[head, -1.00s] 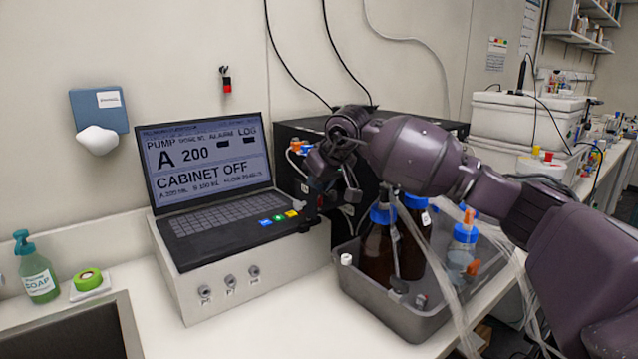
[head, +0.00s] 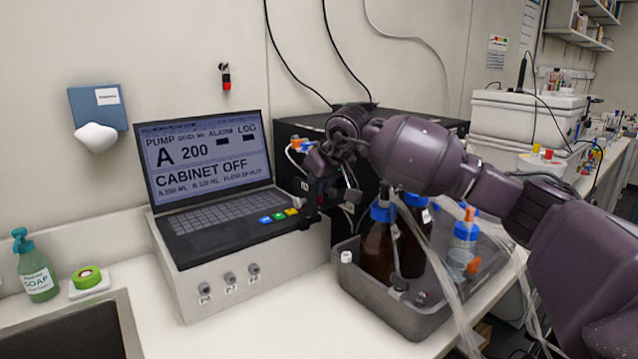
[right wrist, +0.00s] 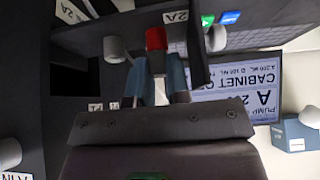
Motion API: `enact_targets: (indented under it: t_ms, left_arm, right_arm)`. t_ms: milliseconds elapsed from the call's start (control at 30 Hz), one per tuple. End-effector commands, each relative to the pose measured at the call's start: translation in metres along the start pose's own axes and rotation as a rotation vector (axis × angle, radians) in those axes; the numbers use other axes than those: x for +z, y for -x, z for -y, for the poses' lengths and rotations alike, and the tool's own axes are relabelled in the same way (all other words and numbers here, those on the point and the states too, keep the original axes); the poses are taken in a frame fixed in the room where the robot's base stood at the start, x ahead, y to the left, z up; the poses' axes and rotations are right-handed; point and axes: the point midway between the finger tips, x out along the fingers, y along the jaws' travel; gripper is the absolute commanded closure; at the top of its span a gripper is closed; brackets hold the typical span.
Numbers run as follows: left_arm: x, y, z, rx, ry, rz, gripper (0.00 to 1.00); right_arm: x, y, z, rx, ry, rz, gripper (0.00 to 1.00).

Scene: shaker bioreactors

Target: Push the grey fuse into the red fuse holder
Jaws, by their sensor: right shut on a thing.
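My right gripper (head: 322,178) is at the front of the black cabinet (head: 400,128), just right of the laptop. In the right wrist view, its two blue-grey fingers (right wrist: 158,75) are close together, shut on a small piece that I take to be the grey fuse, mostly hidden between them. The red fuse holder (right wrist: 156,38) shows right at the fingertips, in line with them. I cannot tell how deep the fuse sits in it. My left gripper is not in view.
Grey knobs (right wrist: 115,48) and (right wrist: 215,38) flank the red holder. The laptop (head: 215,170) is close on the left of the gripper. Below my arm, a grey tray (head: 392,312) holds brown bottles (head: 378,245) and tubing. The bench front is clear.

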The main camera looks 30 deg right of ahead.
Motion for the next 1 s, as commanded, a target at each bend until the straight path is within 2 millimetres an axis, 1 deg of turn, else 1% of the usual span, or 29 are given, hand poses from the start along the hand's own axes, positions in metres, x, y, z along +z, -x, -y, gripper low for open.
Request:
enact_targets:
  t_ms: [33, 200, 233, 567, 667, 700, 833, 900, 1000]
  left_arm:
    - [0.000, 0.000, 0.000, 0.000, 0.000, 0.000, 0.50]
    - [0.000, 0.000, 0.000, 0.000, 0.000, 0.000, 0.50]
    - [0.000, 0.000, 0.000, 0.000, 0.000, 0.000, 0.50]
    - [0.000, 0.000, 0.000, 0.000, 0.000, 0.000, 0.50]
    - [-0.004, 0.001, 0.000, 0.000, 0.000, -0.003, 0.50]
    - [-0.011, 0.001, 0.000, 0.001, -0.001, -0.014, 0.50]
    - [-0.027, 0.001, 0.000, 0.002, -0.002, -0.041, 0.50]
    - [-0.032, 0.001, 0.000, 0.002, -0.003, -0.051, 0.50]
    - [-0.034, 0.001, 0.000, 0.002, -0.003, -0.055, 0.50]
  right_arm:
    - [0.000, -0.001, 0.000, 0.000, 0.000, 0.001, 0.82]
    - [0.000, -0.001, 0.000, 0.000, 0.000, 0.001, 0.56]
    - [0.000, 0.000, 0.000, 0.000, 0.000, 0.001, 0.54]
    - [0.000, 0.000, 0.000, 0.000, 0.000, 0.001, 0.54]
    - [0.000, 0.000, 0.000, 0.000, 0.000, 0.001, 0.54]
    - [-0.001, 0.005, 0.000, 0.001, 0.001, -0.002, 0.54]
    - [-0.001, 0.033, -0.001, 0.003, 0.002, -0.005, 0.54]
    - [-0.001, 0.047, -0.001, 0.002, 0.001, -0.004, 0.54]
    - [-0.001, 0.066, 0.000, 0.001, 0.001, -0.004, 0.54]
